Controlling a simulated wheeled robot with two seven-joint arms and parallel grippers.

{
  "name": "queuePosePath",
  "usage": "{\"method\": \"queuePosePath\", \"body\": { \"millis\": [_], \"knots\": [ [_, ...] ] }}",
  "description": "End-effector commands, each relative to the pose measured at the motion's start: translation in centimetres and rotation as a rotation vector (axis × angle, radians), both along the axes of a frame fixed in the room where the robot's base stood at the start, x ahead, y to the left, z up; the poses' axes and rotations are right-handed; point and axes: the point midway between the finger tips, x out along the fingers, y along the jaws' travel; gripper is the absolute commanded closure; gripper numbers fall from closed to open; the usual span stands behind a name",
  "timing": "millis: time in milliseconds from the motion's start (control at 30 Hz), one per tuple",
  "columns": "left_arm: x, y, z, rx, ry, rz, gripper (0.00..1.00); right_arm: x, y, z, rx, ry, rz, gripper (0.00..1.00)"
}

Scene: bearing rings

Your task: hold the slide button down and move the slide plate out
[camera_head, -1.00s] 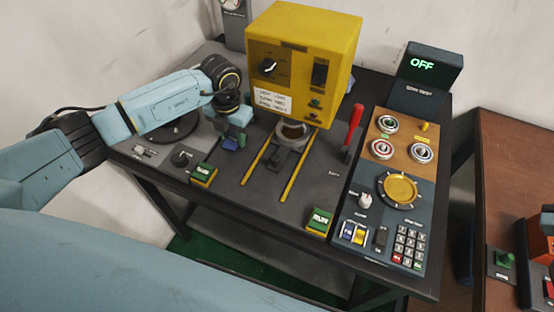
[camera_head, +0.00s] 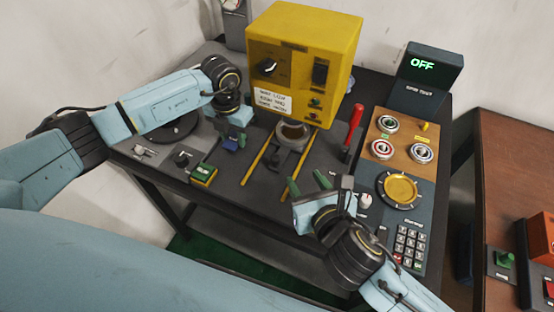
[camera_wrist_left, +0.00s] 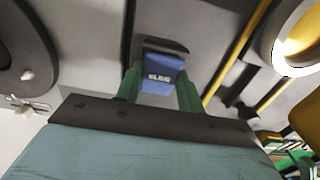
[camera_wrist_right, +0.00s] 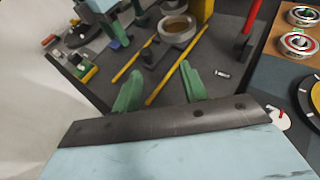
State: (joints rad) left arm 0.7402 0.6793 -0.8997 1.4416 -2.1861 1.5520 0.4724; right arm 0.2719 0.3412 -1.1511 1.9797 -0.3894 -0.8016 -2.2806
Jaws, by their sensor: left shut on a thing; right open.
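The blue slide button (camera_wrist_left: 163,72) sits between the fingers of my left gripper (camera_wrist_left: 157,86) in the left wrist view; the gripper is shut on it. In the head view my left gripper (camera_head: 235,138) is low over the table, left of the rails. The grey slide plate (camera_head: 284,160) lies between two yellow rails in front of the yellow machine, with a round ring seat (camera_head: 293,132) at its back end. My right gripper (camera_head: 308,184) is open and empty near the front end of the right rail. In the right wrist view the plate (camera_wrist_right: 154,58) is ahead of its fingers.
The yellow machine (camera_head: 303,60) stands behind the plate. A red lever (camera_head: 353,127) and a control panel with a keypad (camera_head: 409,242) are to the right. A green-topped button box (camera_head: 203,175) is at the front left. My right gripper covers the front right.

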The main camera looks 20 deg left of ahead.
Motion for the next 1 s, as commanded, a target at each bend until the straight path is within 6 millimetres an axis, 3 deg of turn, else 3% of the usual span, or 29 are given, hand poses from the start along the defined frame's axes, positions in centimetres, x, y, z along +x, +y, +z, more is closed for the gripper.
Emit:
{"method": "queuePosePath", "body": {
  "millis": [100,200,700,1000],
  "knots": [
    [-0.3,-0.1,-0.4,0.000,0.011,-0.003,0.83,-1.6,1.5,-0.2,-0.019,0.002,0.059,0.57],
    [-0.3,-0.1,-0.4,0.000,0.010,-0.003,0.83,-1.6,2.1,-0.5,-0.027,0.001,0.072,0.57],
    [-0.3,-0.1,-0.3,0.000,0.010,-0.002,0.83,4.1,6.8,-3.5,-0.026,0.003,0.068,0.57],
    [-0.3,-0.1,-0.3,0.000,0.009,-0.002,0.83,6.1,8.5,-4.6,-0.026,0.001,0.069,0.57]
  ]
}}
